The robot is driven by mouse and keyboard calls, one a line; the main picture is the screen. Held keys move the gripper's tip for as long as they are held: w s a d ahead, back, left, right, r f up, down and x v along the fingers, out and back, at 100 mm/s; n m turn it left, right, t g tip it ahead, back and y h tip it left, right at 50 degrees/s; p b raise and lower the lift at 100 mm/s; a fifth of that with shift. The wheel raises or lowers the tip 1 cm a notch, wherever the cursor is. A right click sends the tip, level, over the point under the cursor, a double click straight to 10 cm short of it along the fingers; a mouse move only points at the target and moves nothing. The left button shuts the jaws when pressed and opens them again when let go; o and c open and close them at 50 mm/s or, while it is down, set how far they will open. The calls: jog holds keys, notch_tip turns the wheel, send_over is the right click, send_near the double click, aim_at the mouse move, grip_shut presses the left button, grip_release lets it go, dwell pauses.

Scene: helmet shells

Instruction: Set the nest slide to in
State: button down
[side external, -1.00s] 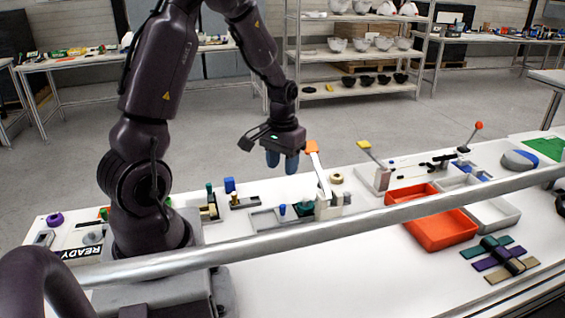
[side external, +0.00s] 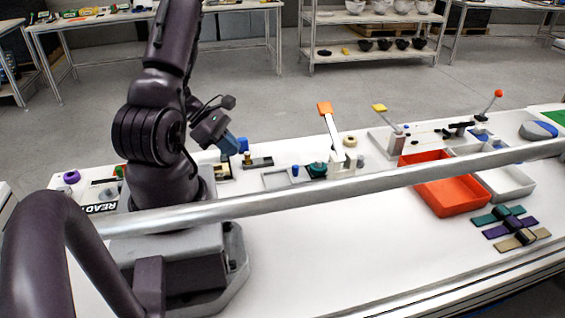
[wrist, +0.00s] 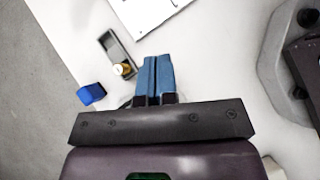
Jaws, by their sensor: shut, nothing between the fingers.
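A short dark track with a brass knob (side external: 258,162) lies on the white bench; it may be the nest slide, but no label shows. It also shows in the wrist view (wrist: 122,68), with the knob at the end nearest my fingers. A blue block (side external: 243,145) stands beside it and shows at the left in the wrist view (wrist: 92,94).
A grey tray with a blue peg (side external: 295,170) and a lever with an orange tip (side external: 325,108) stand to the right. An orange bin (side external: 445,190) is farther right. A metal rail (side external: 330,188) crosses in front. The front bench is mostly clear.

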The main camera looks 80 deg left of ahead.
jog(key=w+a+n+t, duration=0.1)
jog(key=n, duration=0.1)
send_near(283, 178)
jog(key=shift+y, duration=0.4)
jog(key=w+d+f, duration=0.1)
jog(key=w+f, duration=0.1)
jog(key=w, duration=0.1)
jog(key=shift+d, duration=0.4)
jog(key=w, duration=0.2)
jog(key=shift+w+d+r, duration=0.1)
jog(key=shift+w+d, duration=0.15)
jog(key=shift+d, duration=0.05)
jog(key=shift+w+d, duration=0.2)
jog(key=shift+w, duration=0.45)
